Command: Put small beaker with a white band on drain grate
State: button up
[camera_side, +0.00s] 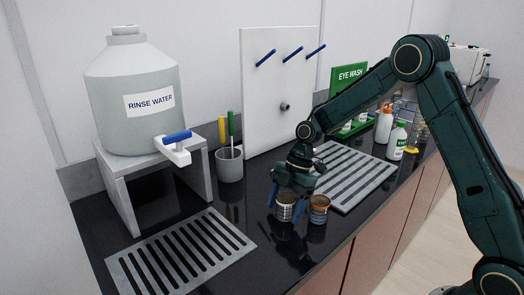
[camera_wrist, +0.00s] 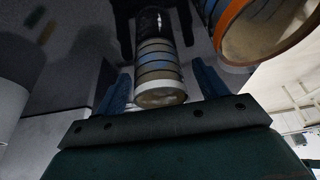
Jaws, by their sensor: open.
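The small beaker with a white band (camera_side: 285,211) stands on the dark counter in the side view. In the wrist view the white-banded beaker (camera_wrist: 160,72) lies between my two blue fingers. My gripper (camera_side: 284,205) is open and lowered around this beaker, with a finger on each side; whether either finger touches it I cannot tell. A beaker with an orange band (camera_side: 319,209) stands close on the right, and it shows large at the wrist view's upper right (camera_wrist: 235,40). One slotted drain grate (camera_side: 180,256) lies front left; another slotted grate (camera_side: 352,176) lies behind the beakers.
A rinse water jug (camera_side: 130,95) sits on a grey stand at left, its tap jutting over the counter. The left grate is clear.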

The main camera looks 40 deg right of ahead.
jog(key=shift+a+f, duration=0.2)
jog(key=shift+f, duration=0.25)
jog(key=c, duration=1.1)
jog(key=shift+r, duration=0.15)
jog(key=shift+c, duration=0.2)
notch_tip(320, 180, up, 20)
dwell(0.6)
